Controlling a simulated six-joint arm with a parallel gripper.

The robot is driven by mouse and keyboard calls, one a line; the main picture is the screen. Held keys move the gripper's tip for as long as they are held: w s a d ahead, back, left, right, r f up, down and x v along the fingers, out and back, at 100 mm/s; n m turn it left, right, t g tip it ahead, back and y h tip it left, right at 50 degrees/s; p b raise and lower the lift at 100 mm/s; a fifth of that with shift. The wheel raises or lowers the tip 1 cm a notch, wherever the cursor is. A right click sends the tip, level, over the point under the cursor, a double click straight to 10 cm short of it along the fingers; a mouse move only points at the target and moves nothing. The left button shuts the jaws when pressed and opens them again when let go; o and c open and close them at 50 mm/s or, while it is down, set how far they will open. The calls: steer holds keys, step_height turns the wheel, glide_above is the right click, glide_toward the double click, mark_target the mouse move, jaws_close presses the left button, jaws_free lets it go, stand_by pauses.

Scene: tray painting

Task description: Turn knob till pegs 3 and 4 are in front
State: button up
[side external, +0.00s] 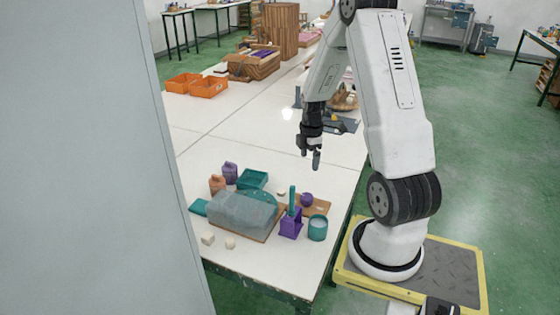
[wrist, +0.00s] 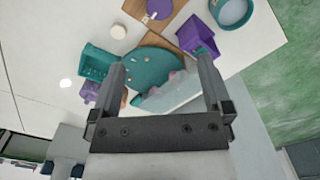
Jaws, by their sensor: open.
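A purple round knob (side external: 306,199) sits on a wooden board (side external: 322,205) at the right of the work group; it also shows at the top of the wrist view (wrist: 159,7). A teal disc (wrist: 160,68) lies beside it, partly hidden by a translucent grey cover (side external: 240,214). Pinkish shapes, possibly pegs (wrist: 178,77), show near the cover in the wrist view; no numbers are legible. My gripper (side external: 311,158) is open and empty, in the air above and behind the knob. Its fingers frame the disc in the wrist view, without visible contact.
A purple box (side external: 291,225) with a teal upright piece and a teal cup (side external: 317,228) stand close in front of the knob. A teal tray (side external: 252,179) and purple jug (side external: 230,172) stand behind the cover. The table's middle (side external: 240,125) is clear.

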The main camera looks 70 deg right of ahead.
glide_above(307, 196)
step_height(307, 196, down, 7)
steer(key=shift+f, duration=0.15)
steer(key=shift+f, duration=0.15)
steer(key=shift+f, duration=3.75)
steer(key=c, duration=1.3)
